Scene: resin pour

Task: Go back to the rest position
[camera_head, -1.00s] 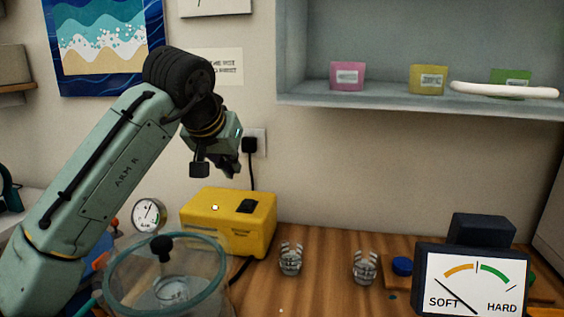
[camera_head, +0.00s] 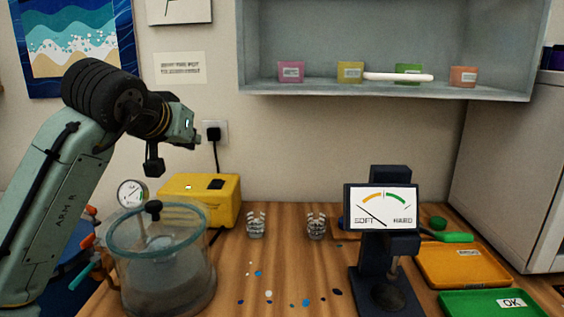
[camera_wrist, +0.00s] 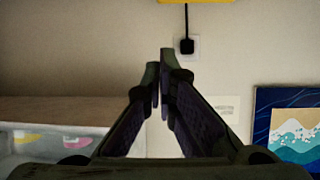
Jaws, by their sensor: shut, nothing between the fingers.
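My gripper (camera_wrist: 158,82) shows in the wrist view with its two dark fingers together and nothing between them. Behind the fingers is the plain wall with a socket and black plug (camera_wrist: 187,46). In the head view my arm rises at the left, bent at the top, with its end pointing right above the yellow box (camera_head: 208,198). The gripper end is in the air, clear of the table and the wall shelf. The fingertips are hard to make out in the head view.
A clear round chamber (camera_head: 160,265) with a teal rim stands below my arm, beside a dial gauge (camera_head: 132,194). A shelf (camera_head: 385,88) hangs above.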

